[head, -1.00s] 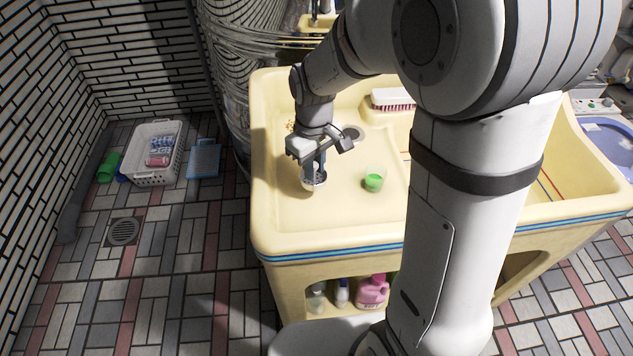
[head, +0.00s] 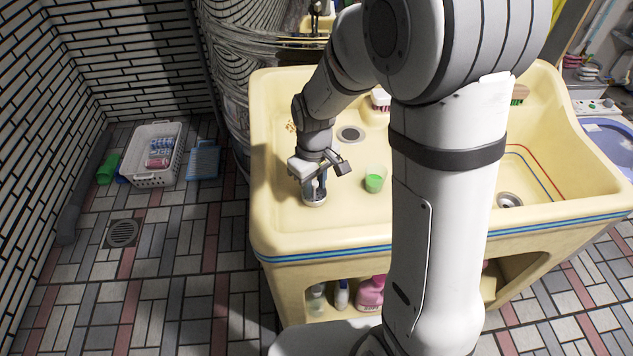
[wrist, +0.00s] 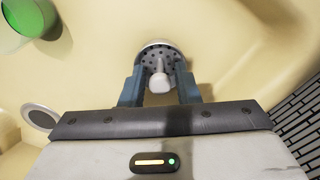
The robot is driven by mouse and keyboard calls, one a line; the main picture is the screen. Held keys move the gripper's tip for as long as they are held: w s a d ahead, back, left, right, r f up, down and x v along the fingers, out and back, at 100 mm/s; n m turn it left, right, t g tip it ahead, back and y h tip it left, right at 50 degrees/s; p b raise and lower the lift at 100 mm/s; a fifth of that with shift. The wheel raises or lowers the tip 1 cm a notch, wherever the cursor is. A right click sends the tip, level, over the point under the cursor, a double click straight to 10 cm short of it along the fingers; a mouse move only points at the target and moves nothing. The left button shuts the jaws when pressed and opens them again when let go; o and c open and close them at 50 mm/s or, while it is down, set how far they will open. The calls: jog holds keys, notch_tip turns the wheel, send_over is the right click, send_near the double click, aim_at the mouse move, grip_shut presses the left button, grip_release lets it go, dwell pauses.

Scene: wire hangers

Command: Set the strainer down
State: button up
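The strainer (wrist: 152,51) is a pale round piece with a dark perforated disc and a light central knob. In the head view the strainer (head: 314,202) appears to rest upright on the left part of the cream sink counter (head: 285,228), directly below my gripper (head: 314,188). In the wrist view my gripper (wrist: 160,70) has its two blue-grey fingers apart, one on each side of the knob, with visible gaps between them and the knob. The fingers hide part of the strainer's sides.
A clear cup with green liquid (head: 375,180) stands just right of my gripper. A drain hole (head: 351,134) lies behind it, with a brush (head: 380,99) farther back. The basin with its drain (head: 510,200) is at right. Counter in front of the strainer is clear.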

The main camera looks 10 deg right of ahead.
aim_at(315, 183)
jog(key=shift+o, duration=1)
notch_tip(315, 183, up, 12)
jog(key=p, duration=0.2)
jog(key=s+d+r+m+t, duration=0.1)
jog(key=s+d+m, duration=0.2)
jog(key=s, duration=0.4)
jog(key=s+d+r+m+t, duration=0.1)
jog(key=s+d+m, duration=0.3)
jog(key=s+d, duration=0.2)
jog(key=shift+s+d+r, duration=0.3)
jog(key=shift+s+r, duration=0.05)
jog(key=shift+s, duration=0.35)
